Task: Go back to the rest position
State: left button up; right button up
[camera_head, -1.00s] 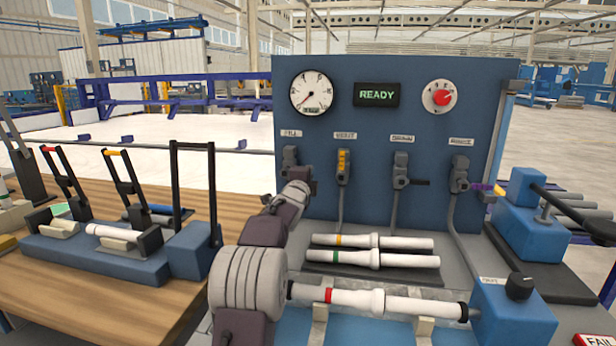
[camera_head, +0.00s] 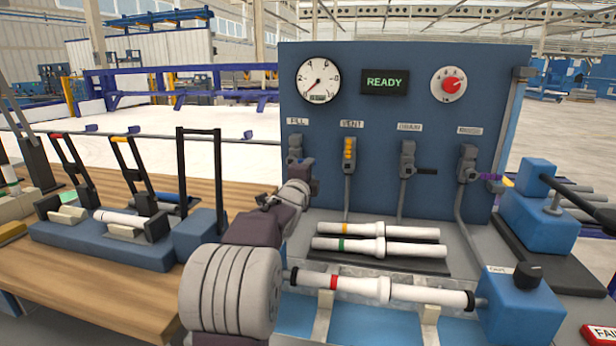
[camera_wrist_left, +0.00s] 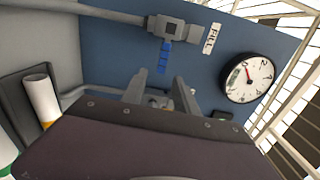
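My left arm enters the head view from the bottom, left of the middle. Its gripper (camera_head: 303,180) is in front of the panel, just below the FILL valve (camera_head: 295,148). In the left wrist view the two fingers of my left gripper (camera_wrist_left: 160,84) stand apart with nothing between them. The FILL valve (camera_wrist_left: 172,30) with its blue handle (camera_wrist_left: 165,57) is beyond the fingertips, apart from them. My right gripper is in neither view.
The blue panel (camera_head: 400,200) carries a gauge (camera_head: 318,81), a READY display (camera_head: 385,82), a red knob (camera_head: 449,85) and several valves. A red-banded pipe (camera_head: 410,292) lies in the front fixture. Two pipes (camera_head: 385,247) lie behind it. A clamp fixture (camera_head: 100,240) stands on the left table.

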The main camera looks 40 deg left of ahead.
pick_arm(q)
jog(key=shift+v, duration=1)
jog(key=shift+w, duration=0.1)
